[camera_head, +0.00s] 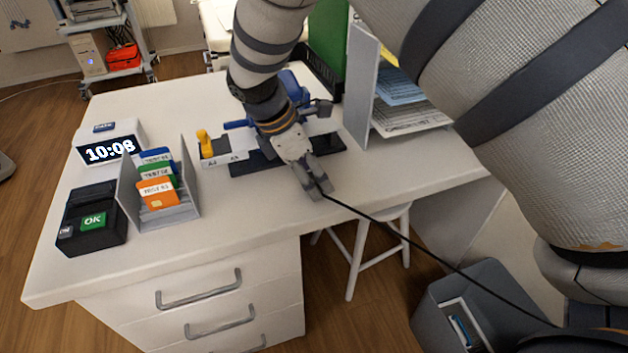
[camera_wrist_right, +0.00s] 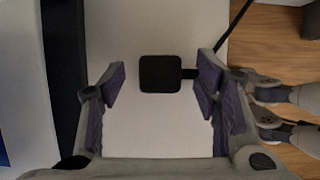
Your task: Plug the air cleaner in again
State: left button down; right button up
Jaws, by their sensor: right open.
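A small black square plug (camera_wrist_right: 160,73) lies on the white desk in the right wrist view. Its black cord (camera_wrist_right: 236,22) leads away past the desk edge. In the head view the cord (camera_head: 400,237) runs to the lower right, towards a grey box-shaped unit (camera_head: 485,290) on the floor, likely the air cleaner. My right gripper (camera_head: 317,191) is low over the desk near its front edge. In the right wrist view its fingers (camera_wrist_right: 162,84) are open, one on each side of the plug, with a gap on both sides. No socket can be made out.
A file rack (camera_head: 360,90) stands behind, and a white stool (camera_head: 358,255) below.

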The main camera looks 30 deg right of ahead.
aim_at(311, 177)
jog(key=c, duration=1.3)
jog(key=shift+o, duration=0.2)
